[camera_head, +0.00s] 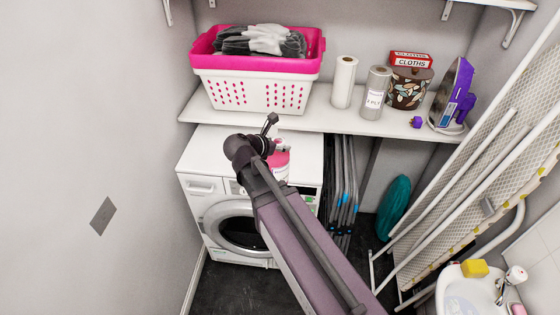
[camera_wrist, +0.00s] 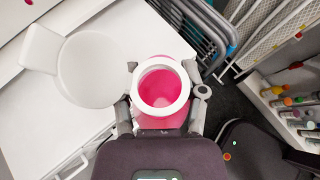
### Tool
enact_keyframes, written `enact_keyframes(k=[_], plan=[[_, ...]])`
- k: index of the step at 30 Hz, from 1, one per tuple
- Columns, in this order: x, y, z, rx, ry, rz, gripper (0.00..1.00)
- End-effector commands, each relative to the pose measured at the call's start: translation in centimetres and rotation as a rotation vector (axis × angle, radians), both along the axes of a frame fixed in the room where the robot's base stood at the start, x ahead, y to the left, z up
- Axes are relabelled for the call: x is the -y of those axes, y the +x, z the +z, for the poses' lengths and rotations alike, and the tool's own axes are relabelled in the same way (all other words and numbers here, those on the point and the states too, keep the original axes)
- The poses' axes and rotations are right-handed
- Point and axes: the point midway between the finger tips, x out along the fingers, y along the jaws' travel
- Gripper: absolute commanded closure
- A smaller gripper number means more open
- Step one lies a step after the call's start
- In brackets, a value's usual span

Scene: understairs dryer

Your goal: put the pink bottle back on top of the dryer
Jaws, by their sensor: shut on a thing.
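The pink bottle (camera_head: 279,160) is in my gripper (camera_head: 270,136), over the right front part of the white dryer's top (camera_head: 215,147). In the wrist view the bottle (camera_wrist: 163,88) shows from its open end, with a white ring around a pink inside. The two fingers are shut on it, one on each side. The arm hides part of the bottle and the dryer's front in the head view. The dryer top also shows in the wrist view (camera_wrist: 50,120). I cannot tell whether the bottle's base touches it.
A pale round thing with a squarish tab (camera_wrist: 90,70) lies left of the bottle. Above the dryer's back, a shelf (camera_head: 315,118) holds a pink-and-white basket (camera_head: 250,92), rolls, a cloths box and an iron (camera_head: 455,95). Folded racks (camera_head: 342,185) stand right of the dryer.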

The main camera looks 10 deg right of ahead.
Motion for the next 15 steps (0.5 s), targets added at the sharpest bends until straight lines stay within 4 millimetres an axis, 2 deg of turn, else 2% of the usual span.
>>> enact_keyframes(k=[15], plan=[[2.6, 0.2, 1.1, -0.024, -0.012, -0.004, 1.0]])
